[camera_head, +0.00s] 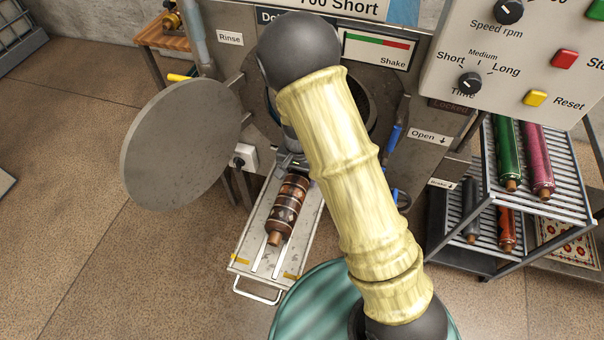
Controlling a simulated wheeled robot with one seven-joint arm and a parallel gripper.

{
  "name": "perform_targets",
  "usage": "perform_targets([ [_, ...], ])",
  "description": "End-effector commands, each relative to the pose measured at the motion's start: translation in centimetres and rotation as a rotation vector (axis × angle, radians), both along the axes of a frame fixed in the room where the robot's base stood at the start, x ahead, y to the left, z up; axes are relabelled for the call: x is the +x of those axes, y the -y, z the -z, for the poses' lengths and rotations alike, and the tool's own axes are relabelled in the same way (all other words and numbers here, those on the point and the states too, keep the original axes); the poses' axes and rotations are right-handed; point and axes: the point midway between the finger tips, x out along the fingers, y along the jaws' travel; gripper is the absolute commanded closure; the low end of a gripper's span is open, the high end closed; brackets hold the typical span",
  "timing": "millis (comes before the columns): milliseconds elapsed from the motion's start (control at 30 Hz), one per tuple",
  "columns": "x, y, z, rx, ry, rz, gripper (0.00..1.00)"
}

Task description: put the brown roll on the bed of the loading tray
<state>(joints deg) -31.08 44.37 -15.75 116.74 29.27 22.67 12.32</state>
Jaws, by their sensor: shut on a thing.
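The brown roll (288,211), with patterned bands and wooden ends, lies lengthwise over the bed of the loading tray (258,236). I cannot tell whether it rests on the bed or hangs just above it. My gripper (292,170) is at the roll's far end, next to the machine, and is shut on it. My arm, in a pale yellow cover, hides part of the gripper and part of the machine's opening. The tray is grey, with rails along it, yellow marks at its near corners and a wire handle at its near end.
The round machine door (184,144) stands open at the left. A rack (550,190) at the right holds green, pink, grey and orange rolls. A control panel (520,60) has knobs and buttons. A teal round thing (310,306) is at the bottom. Floor at the left is clear.

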Motion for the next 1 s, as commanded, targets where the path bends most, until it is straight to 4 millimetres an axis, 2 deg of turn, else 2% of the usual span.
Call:
perform_targets([
  [267,-0.1,-0.7,0.1,0.001,0.003,-0.014,0.96],
  [300,-0.2,-0.6,0.1,0.0,0.0,-0.012,0.32],
  [400,-0.1,-0.3,0.1,0.0,0.0,-0.006,0.17],
  [767,0.1,0.2,-0.3,0.001,0.001,0.005,0.17],
  [867,0.1,0.2,-1.2,0.002,0.002,0.004,0.17],
  [1000,0.2,0.1,-3.5,0.003,0.004,0.003,0.17],
])
